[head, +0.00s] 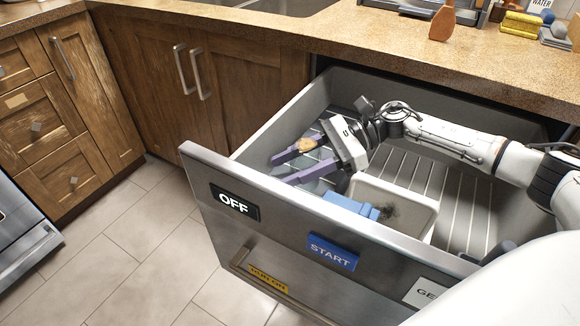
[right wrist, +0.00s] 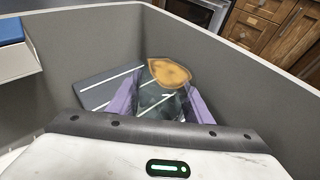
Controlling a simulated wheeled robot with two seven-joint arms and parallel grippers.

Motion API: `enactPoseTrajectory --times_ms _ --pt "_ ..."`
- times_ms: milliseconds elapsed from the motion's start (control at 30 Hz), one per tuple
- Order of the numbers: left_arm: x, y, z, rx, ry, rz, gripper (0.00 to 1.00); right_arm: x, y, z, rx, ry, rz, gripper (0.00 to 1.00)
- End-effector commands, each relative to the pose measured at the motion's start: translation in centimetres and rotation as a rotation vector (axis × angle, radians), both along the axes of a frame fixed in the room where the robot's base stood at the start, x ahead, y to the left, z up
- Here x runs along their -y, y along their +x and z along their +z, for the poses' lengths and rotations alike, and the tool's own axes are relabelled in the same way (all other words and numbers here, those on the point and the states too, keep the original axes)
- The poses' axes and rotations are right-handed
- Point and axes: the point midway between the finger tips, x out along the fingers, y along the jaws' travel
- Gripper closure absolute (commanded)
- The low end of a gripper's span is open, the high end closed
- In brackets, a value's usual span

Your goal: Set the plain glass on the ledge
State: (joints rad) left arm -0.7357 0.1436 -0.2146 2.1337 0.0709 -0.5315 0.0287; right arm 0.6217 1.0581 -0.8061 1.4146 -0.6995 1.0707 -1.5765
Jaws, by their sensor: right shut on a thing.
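My right gripper (head: 284,169) reaches down inside the open grey drawer (head: 250,130), near its left end. Its purple fingers are closed around a clear glass, which shows between them in the right wrist view (right wrist: 157,103). The glass is see-through and hard to make out in the head view. A brown, oval-looking thing (right wrist: 168,72) shows at the far end of the glass; I cannot tell whether it is in, behind or touching it. The speckled tan counter (head: 455,58) runs behind and above the drawer; I cannot tell which surface is the ledge. My left gripper is out of view.
A white bin (head: 427,213) stands in the drawer right of the gripper, with a blue thing (head: 352,206) at its front. The drawer's front panel carries several labels.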

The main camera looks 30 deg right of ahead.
Motion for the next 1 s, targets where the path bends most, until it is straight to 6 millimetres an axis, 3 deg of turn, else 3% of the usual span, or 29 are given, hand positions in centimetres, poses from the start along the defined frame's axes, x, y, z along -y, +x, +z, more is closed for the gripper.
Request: enactPoseTrajectory --times_ms 33,67,100,467,800,1000 --pt "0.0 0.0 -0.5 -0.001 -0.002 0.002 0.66 0.0 0.0 -0.4 0.0 0.001 0.0 0.81" --pt "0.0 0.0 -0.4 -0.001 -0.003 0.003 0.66 0.0 0.0 -0.4 0.0 0.0 0.0 0.53" --pt "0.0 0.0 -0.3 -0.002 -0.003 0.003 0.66 0.0 0.0 -0.2 0.0 0.0 0.0 0.47" --pt "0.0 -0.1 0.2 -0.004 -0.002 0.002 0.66 0.0 0.0 0.3 0.0 -0.001 0.0 0.47" --pt "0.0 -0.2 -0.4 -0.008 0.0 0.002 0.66 5.0 -1.3 1.9 -0.001 -0.003 -0.003 0.47" --pt "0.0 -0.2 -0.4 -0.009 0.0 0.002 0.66 6.7 -1.7 2.6 0.0 -0.001 -0.001 0.47"
